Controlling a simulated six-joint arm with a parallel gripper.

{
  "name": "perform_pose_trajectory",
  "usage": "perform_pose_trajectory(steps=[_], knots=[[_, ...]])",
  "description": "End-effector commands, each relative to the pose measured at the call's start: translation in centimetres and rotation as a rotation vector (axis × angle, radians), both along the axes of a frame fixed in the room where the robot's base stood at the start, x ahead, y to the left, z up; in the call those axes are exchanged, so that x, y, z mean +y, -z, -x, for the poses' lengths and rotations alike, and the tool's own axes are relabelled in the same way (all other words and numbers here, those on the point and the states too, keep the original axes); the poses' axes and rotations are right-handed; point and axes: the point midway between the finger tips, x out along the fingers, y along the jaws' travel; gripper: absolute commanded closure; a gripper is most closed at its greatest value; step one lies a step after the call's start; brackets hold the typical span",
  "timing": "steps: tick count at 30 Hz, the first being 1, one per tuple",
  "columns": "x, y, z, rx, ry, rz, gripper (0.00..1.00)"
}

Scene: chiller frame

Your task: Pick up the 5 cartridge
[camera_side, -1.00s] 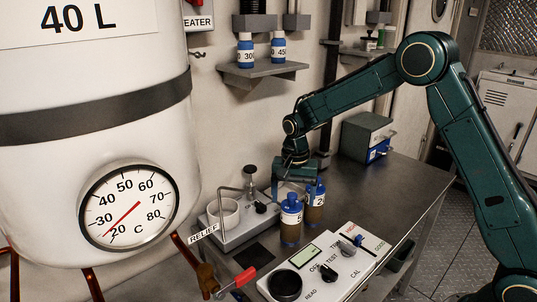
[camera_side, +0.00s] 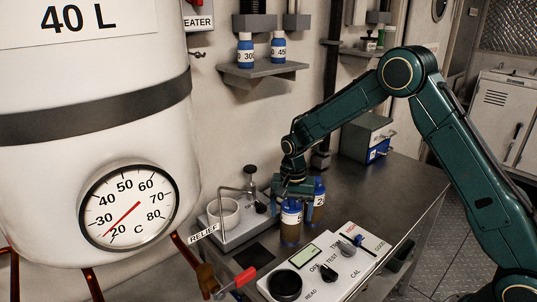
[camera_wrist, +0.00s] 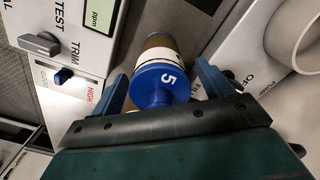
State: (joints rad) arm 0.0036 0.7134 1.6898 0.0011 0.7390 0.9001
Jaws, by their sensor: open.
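The 5 cartridge (camera_wrist: 158,84) has a blue cap marked 5 and a brown lower body. In the wrist view it lies between my two spread fingers, with gaps on both sides. In the side view it stands upright as the front cartridge (camera_side: 291,232) on the bench. My gripper (camera_side: 291,205) is open and lowered over its top, its fingers on either side. It also shows in the wrist view (camera_wrist: 165,90). A second blue-capped cartridge (camera_side: 318,188) stands close behind on the right, partly hidden by my gripper; its label is hard to read.
A meter panel (camera_side: 318,278) with knobs lies in front. A grey stand with a white cup (camera_side: 223,214) and a bent rod is left. A red-handled valve (camera_side: 243,278) is at the front left.

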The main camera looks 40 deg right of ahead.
Motion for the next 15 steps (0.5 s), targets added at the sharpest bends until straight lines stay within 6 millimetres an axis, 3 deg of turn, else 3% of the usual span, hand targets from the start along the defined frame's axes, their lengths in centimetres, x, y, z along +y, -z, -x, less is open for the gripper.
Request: perform_pose_trajectory(steps=[4, 12, 15], knots=[[0.0, -0.03, -0.01, 0.0, 0.0, 0.0, 0.21], [0.0, -0.04, -0.01, 0.0, 0.0, 0.0, 0.72], [0.0, -0.07, -0.03, -0.001, 0.0, 0.0, 0.73]])
